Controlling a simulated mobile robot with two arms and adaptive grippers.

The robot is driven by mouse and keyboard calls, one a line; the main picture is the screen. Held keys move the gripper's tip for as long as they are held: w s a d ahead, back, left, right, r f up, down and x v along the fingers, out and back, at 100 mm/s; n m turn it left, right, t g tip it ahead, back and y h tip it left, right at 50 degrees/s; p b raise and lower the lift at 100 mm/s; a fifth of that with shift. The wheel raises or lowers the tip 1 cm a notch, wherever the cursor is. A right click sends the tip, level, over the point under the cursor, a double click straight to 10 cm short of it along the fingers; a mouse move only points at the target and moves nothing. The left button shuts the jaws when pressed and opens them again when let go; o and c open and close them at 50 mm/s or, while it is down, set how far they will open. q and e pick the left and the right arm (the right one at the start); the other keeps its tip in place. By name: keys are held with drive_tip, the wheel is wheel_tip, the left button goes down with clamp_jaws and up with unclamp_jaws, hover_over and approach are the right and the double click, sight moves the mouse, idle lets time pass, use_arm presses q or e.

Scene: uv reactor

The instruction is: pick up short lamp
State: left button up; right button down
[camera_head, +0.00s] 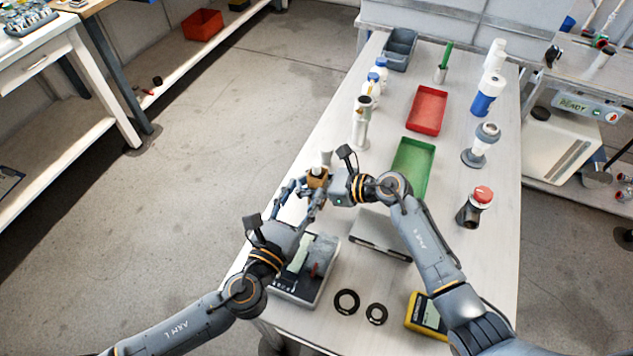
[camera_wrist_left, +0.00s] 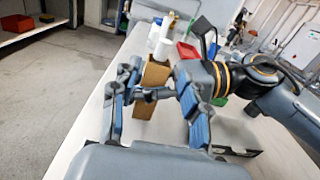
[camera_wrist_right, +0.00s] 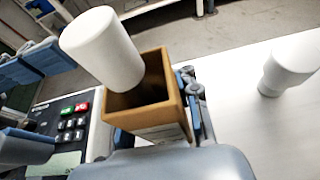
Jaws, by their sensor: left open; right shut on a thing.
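A small brown open-topped box (camera_head: 317,181) is at the near left edge of the table, between my two grippers. My right gripper (camera_head: 325,190) is shut on this box, which also shows in the right wrist view (camera_wrist_right: 150,112) and the left wrist view (camera_wrist_left: 153,76). A white cylinder (camera_wrist_right: 102,48), which looks like the short lamp, shows at the box's mouth, tilted in the right wrist view. I cannot tell whether it rests in the box. My left gripper (camera_wrist_left: 155,112) is open, with its blue-padded fingers apart, close to the box.
A white cylindrical piece (camera_wrist_right: 290,68) stands on the table behind the box. A keypad device (camera_head: 305,272) lies below the grippers. A green tray (camera_head: 414,165), a red tray (camera_head: 428,110), black rings (camera_head: 347,302) and a yellow meter (camera_head: 427,313) are on the table.

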sight(314, 172)
use_arm(q)
drive_tip(key=shift+w+d, duration=0.2)
drive_tip(key=x, duration=0.7)
drive_tip(key=shift+a+r, duration=0.1)
drive_tip(key=shift+r, duration=0.15)
clamp_jaws()
